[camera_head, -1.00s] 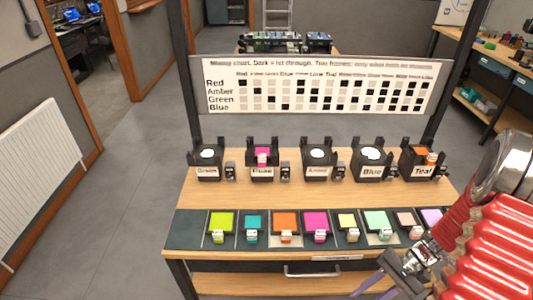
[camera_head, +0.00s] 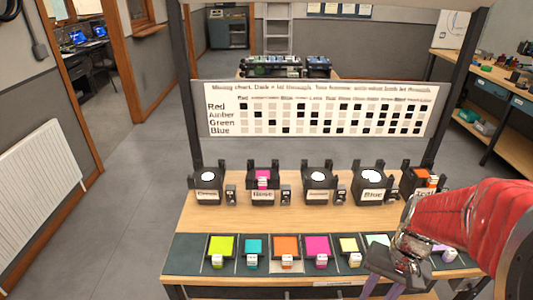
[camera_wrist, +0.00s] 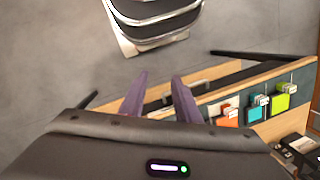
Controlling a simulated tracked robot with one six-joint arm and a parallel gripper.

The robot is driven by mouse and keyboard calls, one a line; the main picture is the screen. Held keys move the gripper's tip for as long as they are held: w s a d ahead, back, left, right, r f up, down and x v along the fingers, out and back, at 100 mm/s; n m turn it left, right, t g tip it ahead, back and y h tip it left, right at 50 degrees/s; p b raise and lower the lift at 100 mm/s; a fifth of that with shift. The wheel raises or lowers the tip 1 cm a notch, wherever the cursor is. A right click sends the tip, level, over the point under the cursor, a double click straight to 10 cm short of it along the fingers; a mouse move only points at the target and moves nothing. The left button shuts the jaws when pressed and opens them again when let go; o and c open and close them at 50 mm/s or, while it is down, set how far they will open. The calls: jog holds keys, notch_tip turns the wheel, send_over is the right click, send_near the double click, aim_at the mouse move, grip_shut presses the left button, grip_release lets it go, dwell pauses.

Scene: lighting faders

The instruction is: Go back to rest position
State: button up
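My gripper (camera_head: 381,289) hangs at the front right edge of the bench, low in the head view. Its two purple fingers show in the wrist view (camera_wrist: 159,78), apart with nothing between them, so it is open and empty. My red arm enters from the right and covers part of the bench's right end. The bench (camera_head: 300,214) carries a front row of coloured filter frames, among them lime (camera_head: 221,245), teal (camera_head: 253,246), orange (camera_head: 286,246) and magenta (camera_head: 318,246).
Behind the filters stand several labelled black lamp holders (camera_head: 205,186); the Rose holder (camera_head: 263,184) holds a magenta filter and the rightmost an orange one. A mixing chart (camera_head: 320,110) hangs between dark posts. Open floor (camera_head: 125,220) lies left of the bench.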

jog(key=s+a+r+n+t+h, duration=0.1)
jog(key=a+r+n+t, duration=0.1)
jog(key=a+r, duration=0.3)
jog(key=s+a+r+n+t+h, duration=0.1)
jog(key=a+r+n+t, duration=0.2)
jog(key=r, duration=0.8)
jog(key=shift+s+a+r+t, duration=0.25)
jog(key=shift+s+a+t, duration=0.05)
jog(key=shift+a+t, duration=0.55)
dwell(0.5)
